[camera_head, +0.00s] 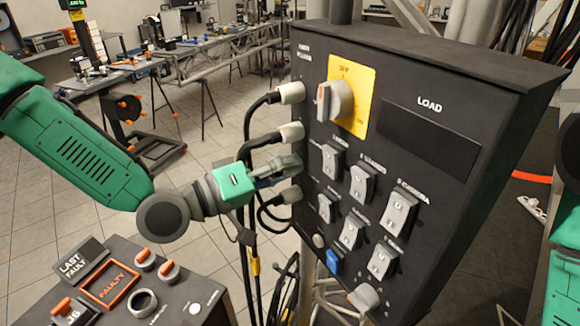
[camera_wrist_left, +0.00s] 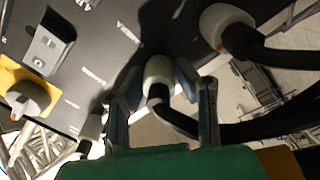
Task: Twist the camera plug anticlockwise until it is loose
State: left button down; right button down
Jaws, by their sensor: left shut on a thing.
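Pale plugs with black cables run down the left edge of the black panel (camera_head: 440,72). My left gripper (camera_head: 289,168) is shut on one plug, the one between the second plug (camera_head: 291,132) and the lowest plug (camera_head: 291,195). The head view hides the held plug behind the fingers. In the left wrist view the held plug (camera_wrist_left: 158,70) stands against the panel between the two fingers, its cable bending away to the right. I cannot read which label belongs to it. My right gripper is out of view.
A top plug (camera_head: 291,93) and a grey knob on a yellow plate (camera_head: 346,125) are above. Several rocker switches (camera_head: 361,184) are to the right. A low console (camera_head: 120,290) with a "FAULTY" button stands below my left arm. Cables hang beneath the gripper.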

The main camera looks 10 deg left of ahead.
pick_arm(q)
jog(key=shift+a+f, duration=0.1)
jog(key=shift+f, duration=0.05)
jog(key=c, duration=1.3)
grip_release()
jog(key=shift+a, duration=0.5)
jog(key=shift+v, duration=5.75)
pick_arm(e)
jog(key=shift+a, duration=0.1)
pick_arm(q)
jog(key=shift+s, duration=0.15)
